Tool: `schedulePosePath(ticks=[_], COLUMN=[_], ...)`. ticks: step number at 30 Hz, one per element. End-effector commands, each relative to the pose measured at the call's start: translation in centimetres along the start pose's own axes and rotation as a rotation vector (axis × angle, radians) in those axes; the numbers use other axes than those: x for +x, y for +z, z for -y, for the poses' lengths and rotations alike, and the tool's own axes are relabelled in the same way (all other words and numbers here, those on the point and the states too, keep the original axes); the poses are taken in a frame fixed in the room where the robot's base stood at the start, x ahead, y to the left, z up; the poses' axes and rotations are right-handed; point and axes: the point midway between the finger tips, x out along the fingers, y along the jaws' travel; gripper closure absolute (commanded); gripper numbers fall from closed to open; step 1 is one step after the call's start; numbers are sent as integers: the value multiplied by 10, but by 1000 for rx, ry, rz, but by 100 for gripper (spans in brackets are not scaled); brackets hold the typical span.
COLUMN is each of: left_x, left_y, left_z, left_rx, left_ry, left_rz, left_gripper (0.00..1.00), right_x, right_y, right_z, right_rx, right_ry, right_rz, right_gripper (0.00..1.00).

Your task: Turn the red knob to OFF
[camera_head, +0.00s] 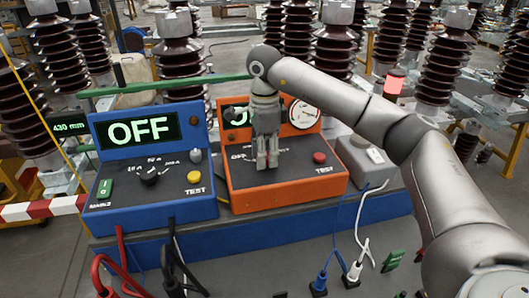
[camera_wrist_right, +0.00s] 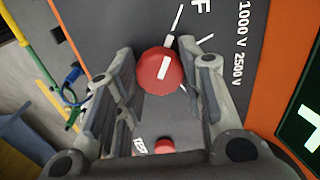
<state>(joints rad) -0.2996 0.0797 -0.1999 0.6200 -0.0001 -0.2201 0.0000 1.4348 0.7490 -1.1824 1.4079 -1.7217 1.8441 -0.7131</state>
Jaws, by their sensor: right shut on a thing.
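The red knob (camera_wrist_right: 160,74) is on the dark panel of the orange tester (camera_head: 280,184). In the wrist view its white pointer line tilts slightly right, roughly in line with a white tick (camera_wrist_right: 174,40) below a letter F. My right gripper (camera_head: 267,165) reaches down over the orange tester and hides the knob in the head view. Its two fingers stand on either side of the knob in the wrist view, shut on it. The tester's display (camera_head: 236,115) is partly hidden by my arm; an O shows. My left gripper is not in view.
A red TEST button (camera_head: 319,157) is right of my gripper, with a round dial (camera_head: 304,115) above. A blue tester (camera_head: 150,200) showing OFF stands left. A grey box (camera_head: 367,155) stands right. Cables (camera_head: 170,265) hang in front, and brown insulators (camera_head: 300,35) stand behind.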

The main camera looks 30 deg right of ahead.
Motion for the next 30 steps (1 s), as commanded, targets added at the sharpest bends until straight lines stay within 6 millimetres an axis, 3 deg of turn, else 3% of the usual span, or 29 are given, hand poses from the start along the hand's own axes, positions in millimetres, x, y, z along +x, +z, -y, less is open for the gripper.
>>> schedulePosePath(ticks=[2, 3, 7, 20, 23, 30], left_x=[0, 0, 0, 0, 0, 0], left_y=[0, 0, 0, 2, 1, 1], left_z=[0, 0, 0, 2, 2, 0], left_rx=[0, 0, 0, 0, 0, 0], left_ry=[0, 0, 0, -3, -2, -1], left_rz=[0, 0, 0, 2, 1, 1], left_gripper=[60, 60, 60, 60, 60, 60], right_x=[-1, -1, 0, -8, -22, -76], right_y=[0, 0, 0, 1, 1, 1], right_z=[0, 0, 0, 0, 1, 1], right_rx=[-2, -2, -1, -1, -1, -1], right_ry=[-2, -2, -1, -2, -4, -5], right_rz=[1, 1, 0, 1, 2, 2], right_gripper=[88, 60, 43, 42, 42, 42])
